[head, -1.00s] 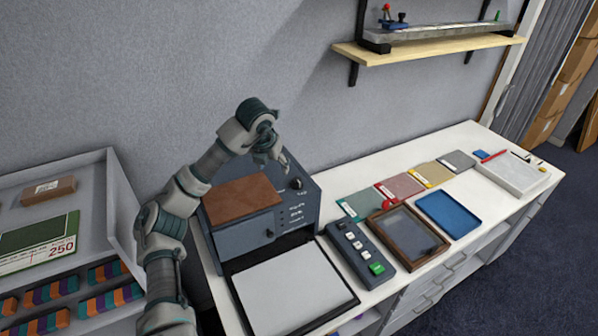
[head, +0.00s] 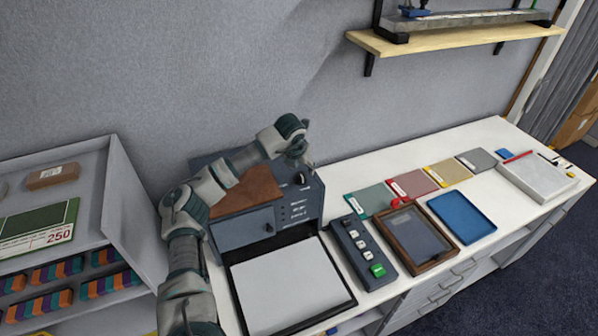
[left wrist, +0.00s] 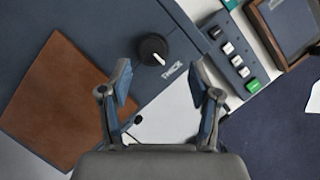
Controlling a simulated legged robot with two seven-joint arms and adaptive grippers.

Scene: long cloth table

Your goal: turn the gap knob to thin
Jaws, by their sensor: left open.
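The gap knob (left wrist: 150,46) is a round black dial on the dark blue-grey machine (head: 240,232). Its white pointer mark faces the lower right, toward a white label that seems to read "THICK". In the head view the knob (head: 300,178) is a small dark spot at the machine's upper right. My left gripper (left wrist: 161,80) is open and empty. Its two fingers point toward the knob, which lies ahead between their lines, apart from both. In the head view the left gripper (head: 305,163) is just above the knob. My right gripper is out of view.
A brown panel (left wrist: 55,100) covers part of the machine's top. White paper (head: 285,285) lies in the front tray. A button box (head: 350,243) stands to the right, with a wooden frame (head: 440,260) and blue tray (head: 475,210) beyond. A wall shelf (head: 450,42) hangs above.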

